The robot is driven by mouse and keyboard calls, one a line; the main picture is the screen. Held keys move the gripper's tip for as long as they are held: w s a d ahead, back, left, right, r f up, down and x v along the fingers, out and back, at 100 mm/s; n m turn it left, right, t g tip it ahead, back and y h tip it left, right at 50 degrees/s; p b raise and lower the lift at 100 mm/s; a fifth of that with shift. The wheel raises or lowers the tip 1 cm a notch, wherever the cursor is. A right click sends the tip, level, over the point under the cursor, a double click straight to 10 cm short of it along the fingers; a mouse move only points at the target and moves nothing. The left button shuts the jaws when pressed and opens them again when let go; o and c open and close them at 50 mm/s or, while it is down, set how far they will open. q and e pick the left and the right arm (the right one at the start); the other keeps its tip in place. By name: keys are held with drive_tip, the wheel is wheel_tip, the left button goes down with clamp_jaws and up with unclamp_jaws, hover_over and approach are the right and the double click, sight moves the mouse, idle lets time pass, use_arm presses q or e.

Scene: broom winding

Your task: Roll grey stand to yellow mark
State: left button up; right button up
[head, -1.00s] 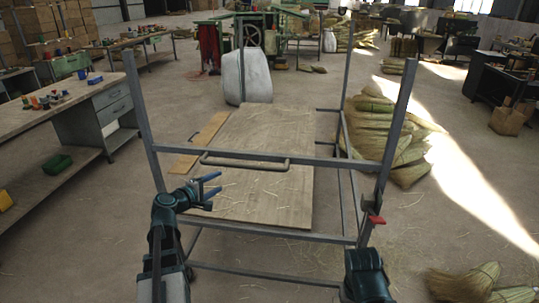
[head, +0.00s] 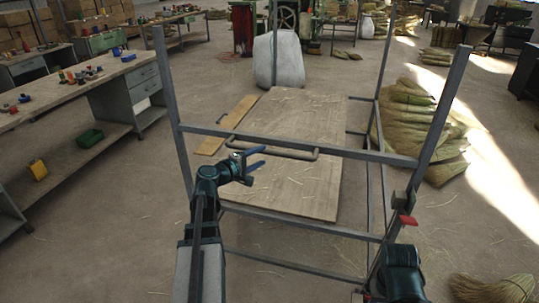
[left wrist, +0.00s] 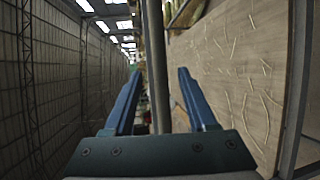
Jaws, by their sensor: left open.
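The grey stand (head: 180,158) is a tall open metal frame with a wooden board (head: 305,185) as its shelf. A grey handle (head: 290,153) runs along its near crossbar. My left gripper (head: 264,156) is open and overlaps the handle in the head view. In the left wrist view a grey bar (left wrist: 156,65) runs between the open blue fingers (left wrist: 157,85), with space on both sides. My right arm shows at the lower right, beside the stand's near right post; its fingers are not visible. I see no yellow mark on the floor.
A workbench (head: 95,92) with a green bin (head: 90,138) stands at left. A white sack (head: 278,62) is behind the stand. Broom bundles (head: 420,130) lie close on its right, another (head: 490,289) at lower right.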

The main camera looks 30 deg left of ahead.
sight(267, 153)
use_arm(q)
drive_tip(key=x, duration=0.5)
drive_tip(key=shift+w+b, duration=0.35)
clamp_jaws()
idle(1.2)
